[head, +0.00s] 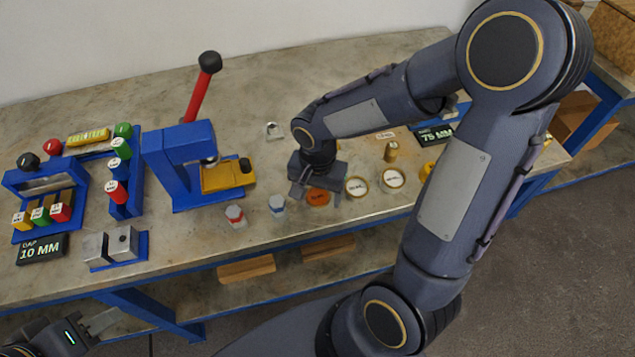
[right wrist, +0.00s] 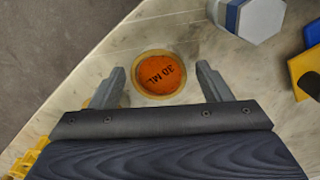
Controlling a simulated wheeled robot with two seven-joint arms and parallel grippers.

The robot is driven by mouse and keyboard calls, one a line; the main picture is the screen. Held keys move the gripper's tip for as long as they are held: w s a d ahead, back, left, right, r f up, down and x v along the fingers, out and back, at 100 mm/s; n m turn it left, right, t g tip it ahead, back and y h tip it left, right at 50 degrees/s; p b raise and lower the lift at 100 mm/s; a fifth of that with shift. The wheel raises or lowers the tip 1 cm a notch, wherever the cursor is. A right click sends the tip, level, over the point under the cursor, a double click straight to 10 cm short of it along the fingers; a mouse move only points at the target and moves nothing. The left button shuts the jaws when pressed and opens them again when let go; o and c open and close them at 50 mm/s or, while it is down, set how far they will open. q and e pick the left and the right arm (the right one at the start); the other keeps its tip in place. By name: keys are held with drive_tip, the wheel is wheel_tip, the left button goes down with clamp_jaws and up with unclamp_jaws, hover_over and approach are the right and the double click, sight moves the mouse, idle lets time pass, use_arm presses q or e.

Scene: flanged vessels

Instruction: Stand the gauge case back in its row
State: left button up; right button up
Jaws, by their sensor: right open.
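A round orange-topped piece (head: 318,197), marked like "30 ML" in the right wrist view (right wrist: 160,73), stands at the left end of a short row. Two round white-topped pieces, the nearer (head: 357,187) and the farther (head: 393,179), stand to its right. I cannot tell which thing is the gauge case. My right gripper (head: 316,190) is open above the orange-topped piece; in the right wrist view its fingers (right wrist: 163,84) are apart on either side of it, with gaps. My left gripper (head: 100,322) is low at the left, off the bench; its jaw opening is unclear.
A blue press (head: 180,160) with a red lever stands left of the row. Hexagonal pieces, red-banded (head: 235,216) and blue-banded (head: 277,205), stand between. A brass cylinder (head: 391,151) and a "75" sign (head: 437,134) are behind. Blue racks (head: 128,205) fill the left.

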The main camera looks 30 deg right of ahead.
sight(318, 196)
wheel_tip(318, 196, up, 11)
drive_tip(key=p, duration=0.1)
drive_tip(key=s+r+n+t+y, duration=0.3)
drive_tip(key=s+n+t, duration=0.2)
drive_tip(key=s, duration=0.6)
drive_tip(key=shift+s+a+r+n+t+y, duration=0.15)
drive_tip(key=shift+s+a+n+t+y, duration=0.25)
drive_tip(key=shift+n, duration=1)
